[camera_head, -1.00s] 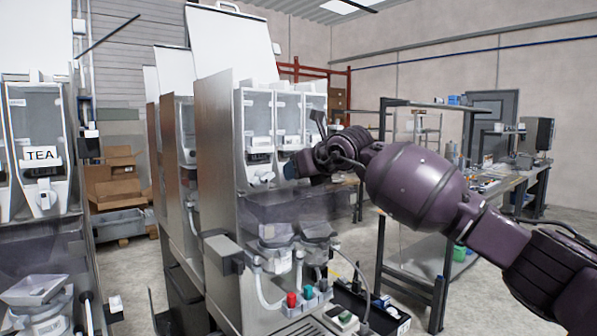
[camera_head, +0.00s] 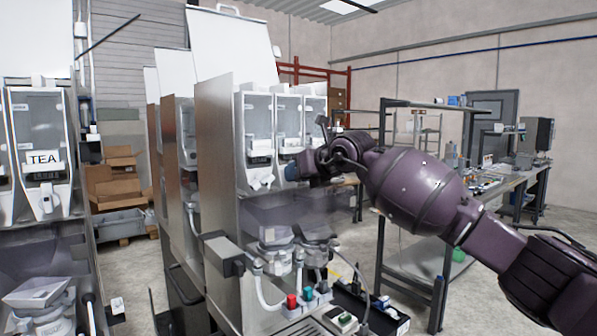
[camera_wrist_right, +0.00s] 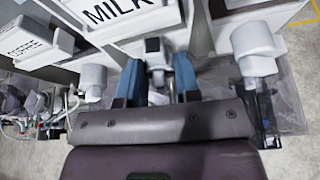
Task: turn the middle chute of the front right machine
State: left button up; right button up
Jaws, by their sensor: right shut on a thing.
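The front right machine (camera_head: 215,150) is a tall metal dispenser with several clear canisters in a row and white chutes below them. In the wrist view its middle chute (camera_wrist_right: 157,77) sits under the canister labelled MILK, between my two blue fingers. My right gripper (camera_wrist_right: 159,82) is shut on this chute. In the head view my right gripper (camera_head: 291,172) is at the machine's front, and my own wrist hides most of the chute. The left chute (camera_head: 262,182) and, in the wrist view, the right chute (camera_wrist_right: 255,52) stand apart from the fingers. My left gripper is not in view.
Mixing bowls (camera_head: 275,245) and hoses sit below the chutes. A TEA machine (camera_head: 40,115) stands at the left. A dark-framed rack (camera_head: 384,210) and a workbench (camera_head: 510,183) stand to the right. Open floor lies at the far right.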

jog(key=shift+d+r+m+g+y+p, duration=0.15)
jog(key=shift+m+g+y+p, duration=0.25)
jog(key=shift+m+y+p, duration=0.5)
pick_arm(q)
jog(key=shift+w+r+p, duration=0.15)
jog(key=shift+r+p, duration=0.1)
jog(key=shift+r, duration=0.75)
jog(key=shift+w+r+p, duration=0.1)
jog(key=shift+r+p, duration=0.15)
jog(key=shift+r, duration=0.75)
pick_arm(e)
jog(key=shift+m, duration=0.9)
jog(key=shift+w+f, duration=0.1)
jog(key=shift+f, duration=0.1)
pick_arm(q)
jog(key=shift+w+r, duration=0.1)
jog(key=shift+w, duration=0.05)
pick_arm(e)
jog(key=o, duration=0.6)
jog(key=shift+d, duration=0.1)
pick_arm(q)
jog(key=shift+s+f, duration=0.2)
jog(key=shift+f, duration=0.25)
pick_arm(e)
jog(key=shift+v, duration=5.4)
